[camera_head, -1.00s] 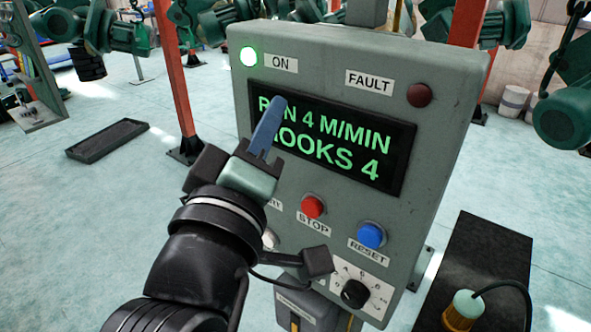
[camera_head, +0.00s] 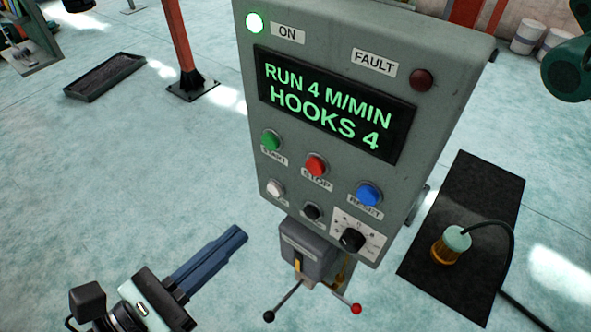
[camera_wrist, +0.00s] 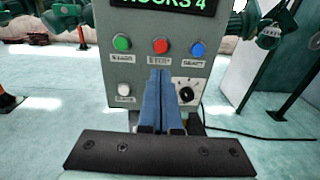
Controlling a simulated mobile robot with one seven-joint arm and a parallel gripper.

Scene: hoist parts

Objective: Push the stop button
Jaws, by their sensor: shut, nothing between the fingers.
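The red stop button (camera_head: 316,166) is in the middle of the grey control panel (camera_head: 300,208), above its STOP label, between the green start button (camera_head: 271,140) and the blue reset button (camera_head: 368,194). The lit display (camera_head: 330,108) reads RUN 4 M/MIN, HOOKS 4. My gripper (camera_head: 240,235) is at the lower left of the head view, below the panel's buttons and apart from the stop button. Its blue fingers are shut and empty. In the wrist view the fingers (camera_wrist: 160,75) point at the panel, their tips just below the stop button (camera_wrist: 160,46).
A white button (camera_head: 275,187), a black button (camera_head: 312,212) and a rotary knob (camera_head: 352,240) sit low on the panel. Below is a grey box (camera_head: 305,255) with two levers. A black mat (camera_head: 470,205) bears a cabled lamp-like part (camera_head: 452,245). A dark tray (camera_head: 105,75) lies on open floor.

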